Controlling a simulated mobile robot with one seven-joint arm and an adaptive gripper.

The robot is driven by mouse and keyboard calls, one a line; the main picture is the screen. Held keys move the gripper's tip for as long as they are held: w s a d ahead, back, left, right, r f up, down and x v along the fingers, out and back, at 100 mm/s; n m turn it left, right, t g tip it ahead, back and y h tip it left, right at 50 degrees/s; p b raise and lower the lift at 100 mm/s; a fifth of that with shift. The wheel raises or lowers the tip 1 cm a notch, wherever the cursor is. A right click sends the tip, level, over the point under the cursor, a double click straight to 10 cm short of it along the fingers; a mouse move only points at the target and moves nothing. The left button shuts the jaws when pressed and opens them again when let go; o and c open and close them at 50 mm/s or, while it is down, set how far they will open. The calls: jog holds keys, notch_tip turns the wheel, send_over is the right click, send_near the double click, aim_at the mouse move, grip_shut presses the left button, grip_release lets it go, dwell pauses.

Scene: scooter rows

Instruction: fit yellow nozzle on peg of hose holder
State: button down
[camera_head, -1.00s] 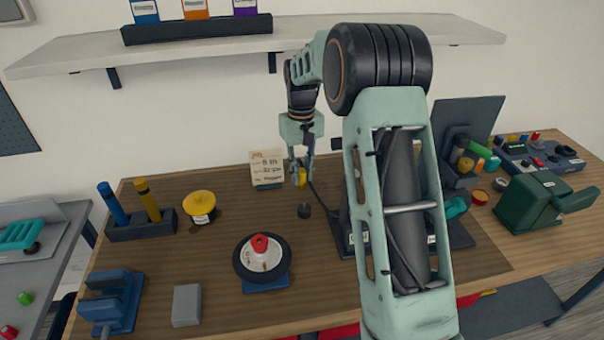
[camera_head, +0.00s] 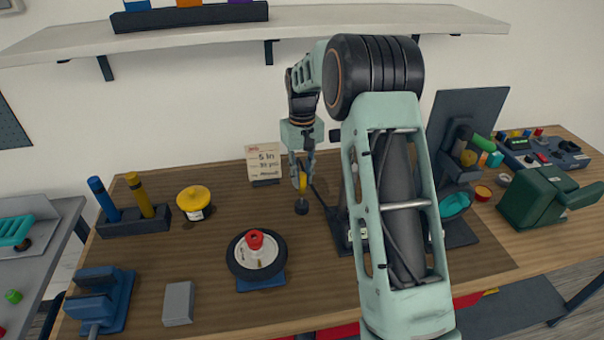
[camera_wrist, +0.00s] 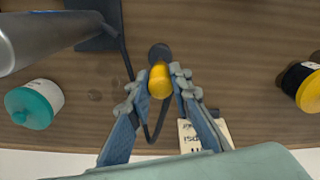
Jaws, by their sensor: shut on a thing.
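My gripper (camera_head: 299,180) is shut on the yellow nozzle (camera_head: 302,183), a small rounded piece held upright above the table. In the wrist view, the nozzle (camera_wrist: 160,82) sits between my two blue-grey fingertips (camera_wrist: 161,88). A small dark round piece (camera_head: 301,208), which looks like the hose holder with its peg, stands on the table just under the nozzle. It also shows in the wrist view (camera_wrist: 158,51), partly covered by the nozzle. I cannot tell whether nozzle and peg touch. A thin dark hose (camera_wrist: 127,60) curves beside the nozzle.
A text card (camera_head: 264,162) stands behind my gripper. A yellow-topped pot (camera_head: 194,200) and a wheel (camera_head: 257,257) are on the left. A dark stand (camera_head: 458,160) is on the right. Bare wood lies between the holder and the pot.

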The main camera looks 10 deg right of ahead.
aim_at(302, 188)
jog(key=shift+f+b, duration=0.3)
jog(key=shift+f, duration=0.45)
jog(key=shift+f+b, duration=0.8)
jog(key=shift+f, duration=0.8)
dwell(0.8)
jog(key=c, duration=1.7)
grip_release()
notch_tip(302, 188, up, 12)
jog(key=shift+r, duration=0.1)
